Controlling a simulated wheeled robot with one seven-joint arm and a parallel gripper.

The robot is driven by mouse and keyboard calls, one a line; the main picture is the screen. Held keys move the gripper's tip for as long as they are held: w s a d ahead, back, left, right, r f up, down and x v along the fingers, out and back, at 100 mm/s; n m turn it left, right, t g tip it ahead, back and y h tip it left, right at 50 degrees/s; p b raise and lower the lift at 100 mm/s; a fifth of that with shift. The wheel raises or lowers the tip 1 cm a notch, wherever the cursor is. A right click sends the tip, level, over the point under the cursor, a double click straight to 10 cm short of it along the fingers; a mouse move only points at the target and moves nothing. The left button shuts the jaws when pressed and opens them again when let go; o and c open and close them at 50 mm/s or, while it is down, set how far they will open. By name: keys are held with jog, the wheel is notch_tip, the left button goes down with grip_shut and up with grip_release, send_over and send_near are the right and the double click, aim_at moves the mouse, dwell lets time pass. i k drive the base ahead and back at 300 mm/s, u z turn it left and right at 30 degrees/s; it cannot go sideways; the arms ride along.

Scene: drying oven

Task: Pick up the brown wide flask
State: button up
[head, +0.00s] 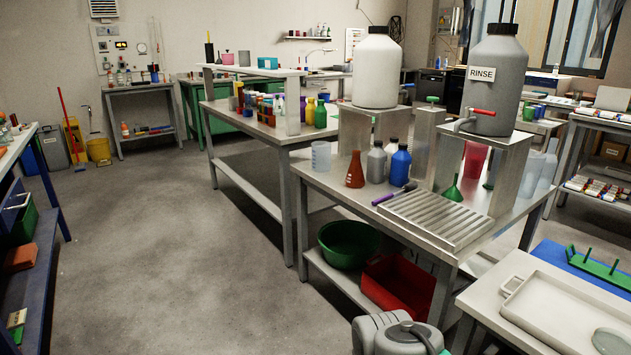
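A reddish-brown conical flask (355,171) stands upright on the near metal bench (318,180). It is wide at the base and narrows to a short neck. A clear beaker (321,156) is to its left, and a grey bottle (376,163) stands close on its right. The flask is in plain sight, with nothing in front of it. My gripper is not in view, and only grey rounded parts, apparently of my arm, show at the bottom edge.
A blue bottle (400,167), purple-handled tool (394,194) and slatted drain tray (434,218) lie right of the flask. Large white (376,70) and grey RINSE (494,95) containers stand on raised stands. A green basin (348,245) and red bin (400,288) sit below.

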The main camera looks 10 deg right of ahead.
aim_at(354, 179)
jog(key=u, duration=0.4)
jog(key=i, duration=1.05)
jog(key=u, duration=0.3)
